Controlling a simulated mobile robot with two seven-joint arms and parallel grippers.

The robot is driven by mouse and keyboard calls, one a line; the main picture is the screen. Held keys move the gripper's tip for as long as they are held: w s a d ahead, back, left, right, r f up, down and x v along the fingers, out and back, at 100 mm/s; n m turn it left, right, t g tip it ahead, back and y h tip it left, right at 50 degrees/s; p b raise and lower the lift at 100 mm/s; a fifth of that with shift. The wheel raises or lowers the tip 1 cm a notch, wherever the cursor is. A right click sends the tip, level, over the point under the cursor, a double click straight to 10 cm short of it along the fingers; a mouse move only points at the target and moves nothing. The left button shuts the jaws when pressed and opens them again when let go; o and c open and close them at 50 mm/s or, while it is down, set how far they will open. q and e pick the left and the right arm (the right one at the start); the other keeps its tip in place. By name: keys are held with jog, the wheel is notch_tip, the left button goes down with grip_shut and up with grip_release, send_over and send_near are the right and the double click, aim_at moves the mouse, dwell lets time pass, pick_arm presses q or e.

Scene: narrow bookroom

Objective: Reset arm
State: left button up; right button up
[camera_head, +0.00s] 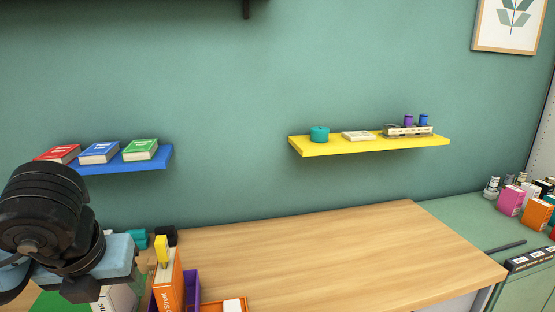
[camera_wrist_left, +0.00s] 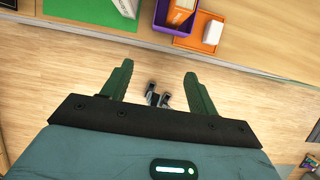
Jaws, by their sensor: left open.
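My left arm (camera_head: 50,220) comes in from the left in the head view, above the left end of the wooden table. In the left wrist view, my left gripper (camera_wrist_left: 158,69) is open, with its two green fingers apart and nothing held between them. It points down over the wooden floor (camera_wrist_left: 60,85), in front of the table edge. Its fingertips are hidden or unclear in the head view. My right gripper is in neither view.
The wooden table (camera_head: 330,250) is bare in its middle. A purple bin (camera_head: 190,287) holding an orange box (camera_head: 168,285) stands near my left arm. A blue shelf (camera_head: 130,162) with books and a yellow shelf (camera_head: 370,146) hang on the wall.

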pick_arm(q)
jog(key=s+d+f+m+g+h, duration=0.2)
jog(key=s+d+f+g+h, duration=0.15)
jog(key=d, duration=0.45)
jog(key=s+d+f+m+g+h, duration=0.3)
jog(key=s+d+f+h, duration=0.15)
jog(key=d, duration=0.25)
jog(key=d+r+n+g+h, duration=0.1)
jog(key=d+r+n+h, duration=0.5)
jog(key=h, duration=0.7)
jog(key=w+a+f+n+t+y, duration=0.45)
jog(key=f+n+t, duration=0.45)
jog(key=n+t, duration=0.25)
jog(key=w+a+f+n+t+y, duration=0.4)
jog(key=a+f+n+t+y, duration=0.15)
jog(key=f+n+t, duration=0.55)
jog(key=s+a+f+n+g+y, duration=0.3)
jog(key=s+f, duration=0.5)
jog(key=f, duration=0.3)
jog(key=s+a+f+n+g+y, duration=0.4)
jog(key=s+f, duration=0.5)
jog(key=f, duration=0.3)
jog(key=g+y, duration=0.1)
jog(key=g, duration=0.1)
jog(key=shift+s+a+n+g, duration=0.15)
jog(key=shift+s+n+g, duration=0.15)
jog(key=shift+n, duration=0.05)
